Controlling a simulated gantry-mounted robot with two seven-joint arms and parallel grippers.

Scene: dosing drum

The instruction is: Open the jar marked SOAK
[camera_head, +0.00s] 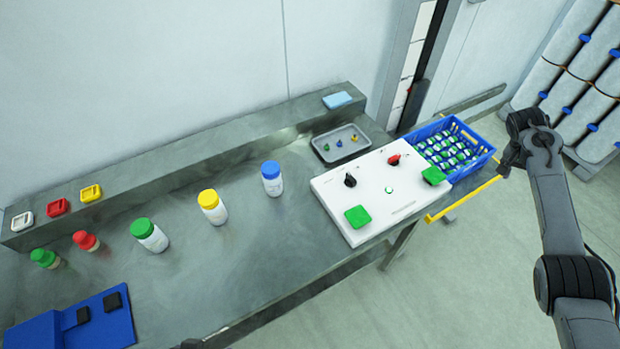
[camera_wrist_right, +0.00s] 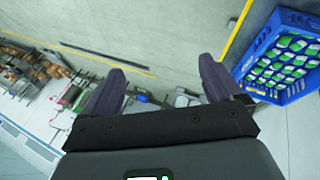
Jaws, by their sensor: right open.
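Three white jars stand upright on the steel bench in the head view: one with a green lid (camera_head: 149,235), one with a yellow lid (camera_head: 212,207) and one with a blue lid (camera_head: 272,179). All three lids are on. Their labels are too small to read, so I cannot tell which is marked SOAK. My right gripper (camera_head: 510,158) is at the right, beyond the blue crate and far from the jars. In the right wrist view its fingers (camera_wrist_right: 160,82) are spread with nothing between them. My left gripper is not clearly in view.
A white control panel (camera_head: 336,204) with knobs and green pads lies right of the jars. Behind it is a grey tray (camera_head: 324,151). A blue crate (camera_head: 411,138) of green-and-white items lies between my right gripper and the panel. A blue stand (camera_head: 118,327) is front left.

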